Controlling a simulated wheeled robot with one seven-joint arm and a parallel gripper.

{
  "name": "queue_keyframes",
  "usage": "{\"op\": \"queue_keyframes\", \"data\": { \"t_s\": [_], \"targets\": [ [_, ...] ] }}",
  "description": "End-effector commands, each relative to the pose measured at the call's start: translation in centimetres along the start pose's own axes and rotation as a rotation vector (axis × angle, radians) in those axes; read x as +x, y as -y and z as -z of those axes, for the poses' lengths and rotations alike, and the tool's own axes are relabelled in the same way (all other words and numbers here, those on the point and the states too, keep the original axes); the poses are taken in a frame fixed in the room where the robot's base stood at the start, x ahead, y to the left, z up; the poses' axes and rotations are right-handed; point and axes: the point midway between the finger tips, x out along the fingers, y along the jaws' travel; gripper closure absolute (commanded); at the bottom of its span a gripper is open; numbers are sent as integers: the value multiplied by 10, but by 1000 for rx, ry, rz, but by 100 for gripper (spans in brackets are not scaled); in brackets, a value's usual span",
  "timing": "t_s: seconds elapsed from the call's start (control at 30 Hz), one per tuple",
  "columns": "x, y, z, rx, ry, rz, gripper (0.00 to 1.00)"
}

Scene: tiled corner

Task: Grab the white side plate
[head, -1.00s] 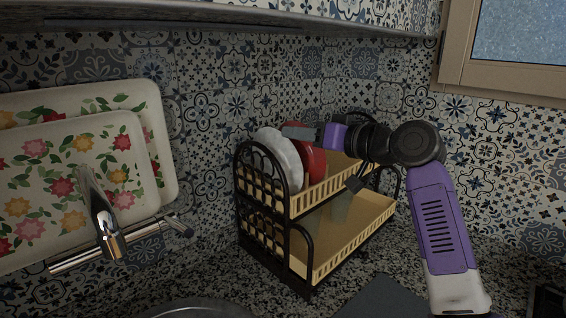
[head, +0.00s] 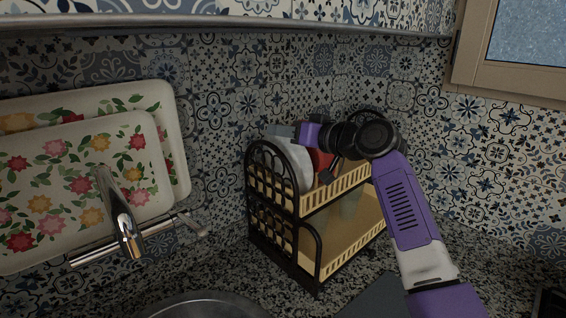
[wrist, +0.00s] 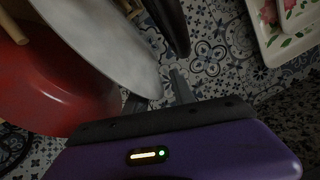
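The white side plate (head: 297,163) stands on edge in the upper tier of the dish rack, just behind the rack's left arched end. In the wrist view the plate (wrist: 105,38) fills the upper middle. My gripper (head: 284,131) is at the plate's upper edge. In the wrist view its fingers (wrist: 158,94) are apart, one on each side of the plate's near rim, and the gripper looks open. I cannot tell whether either finger touches the plate.
A red dish (wrist: 50,88) stands right beside the white plate; it also shows in the head view (head: 322,160). The black and cream dish rack (head: 338,188) sits in a tiled corner. Floral trays (head: 75,185) and a faucet (head: 122,222) are left.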

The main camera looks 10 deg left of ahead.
Motion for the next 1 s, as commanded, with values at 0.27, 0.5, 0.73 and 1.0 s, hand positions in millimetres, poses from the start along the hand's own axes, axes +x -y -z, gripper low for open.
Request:
{"op": "queue_keyframes", "data": {
  "t_s": [0.27,0.5,0.73,1.0],
  "targets": [
    [0,0,0,0,0,0,100],
    [0,1,0,0,1,2,100],
    [0,1,0,0,1,2,100],
    [0,2,0,0,1,3,100]
  ]
}}
